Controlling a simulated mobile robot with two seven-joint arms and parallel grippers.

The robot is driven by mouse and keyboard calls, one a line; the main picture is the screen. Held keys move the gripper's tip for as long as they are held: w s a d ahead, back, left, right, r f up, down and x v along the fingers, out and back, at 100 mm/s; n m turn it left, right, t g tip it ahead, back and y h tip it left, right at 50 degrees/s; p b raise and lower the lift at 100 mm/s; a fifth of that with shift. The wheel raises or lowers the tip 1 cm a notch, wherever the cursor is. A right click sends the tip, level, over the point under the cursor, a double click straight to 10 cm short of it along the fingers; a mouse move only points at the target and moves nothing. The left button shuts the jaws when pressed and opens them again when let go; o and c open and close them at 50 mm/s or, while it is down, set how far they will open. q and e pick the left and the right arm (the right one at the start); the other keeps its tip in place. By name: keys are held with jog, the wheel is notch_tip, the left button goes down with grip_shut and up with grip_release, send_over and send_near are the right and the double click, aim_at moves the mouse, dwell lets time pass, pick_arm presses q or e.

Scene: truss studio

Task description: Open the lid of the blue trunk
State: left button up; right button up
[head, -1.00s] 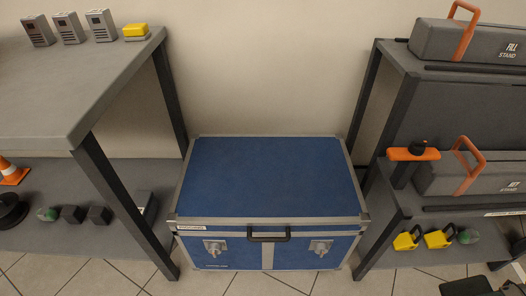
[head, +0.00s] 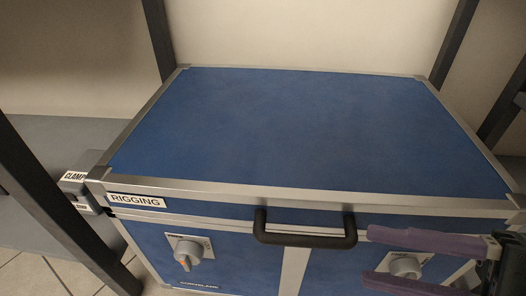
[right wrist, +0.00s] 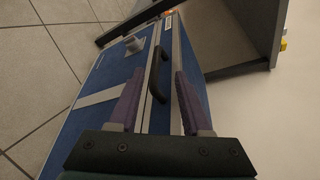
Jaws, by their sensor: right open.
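The blue trunk (head: 290,125) with silver edges fills the middle of the head view, its lid shut. A black bar handle (head: 305,240) sits on the front of the lid, with a "RIGGING" label (head: 136,200) to its left. My right gripper (head: 369,257) is open and empty at the trunk's front right, its purple fingers pointing left toward the handle, just right of it. In the right wrist view the handle (right wrist: 154,76) shows between the two fingers (right wrist: 160,80), ahead of them. My left gripper is not in view.
Silver latches sit on the trunk's front, at left (head: 188,252) and right (head: 404,264), the right one partly behind my fingers. Dark shelf posts stand close on both sides. A grey shelf (head: 60,135) is at left. Tiled floor (right wrist: 38,50) lies in front.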

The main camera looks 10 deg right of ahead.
aim_at(317, 244)
jog(key=b+x, duration=0.1)
jog(key=x, duration=0.2)
jog(key=b+x, duration=0.1)
jog(key=x, duration=0.2)
jog(key=f+b+x, duration=0.1)
jog(key=b+x, duration=0.1)
jog(key=x, duration=0.2)
jog(key=shift+w+d+f, duration=0.1)
jog(key=shift+w+d, duration=0.15)
jog(key=shift+w, duration=0.05)
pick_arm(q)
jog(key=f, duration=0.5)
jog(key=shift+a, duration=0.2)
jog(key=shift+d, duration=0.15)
pick_arm(e)
grip_shut()
